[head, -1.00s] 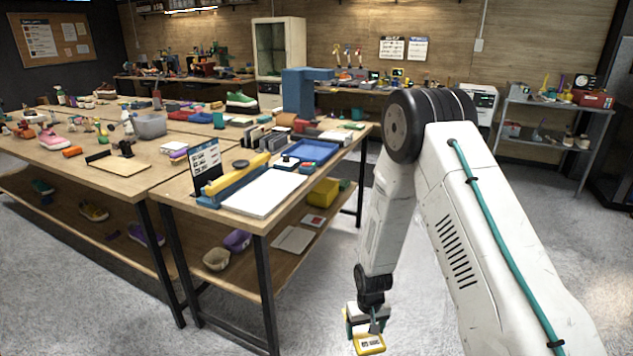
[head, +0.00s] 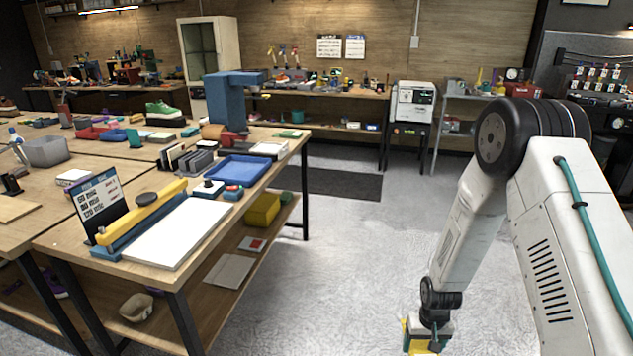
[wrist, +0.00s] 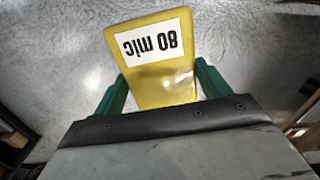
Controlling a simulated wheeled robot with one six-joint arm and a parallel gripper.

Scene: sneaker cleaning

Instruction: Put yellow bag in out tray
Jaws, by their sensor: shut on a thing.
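The yellow bag (wrist: 165,85) has a white label reading "80 mic", upside down in the wrist view. My gripper (wrist: 162,78) is shut on it, with a green finger on each side. In the head view my gripper (head: 428,338) hangs low at the bottom edge, over the floor and right of the workbench. Only a bit of the bag shows there. A blue tray (head: 237,168) lies on the workbench's right part, far from my gripper; I cannot read any marking that says it is the out tray.
The workbench (head: 225,203) bears a white pad (head: 178,232), a yellow and blue bar tool (head: 140,215), a sign (head: 97,205) and a blue press-like stand (head: 226,100). A yellow box (head: 262,210) sits on its lower shelf. The floor (head: 340,260) right of the bench is clear.

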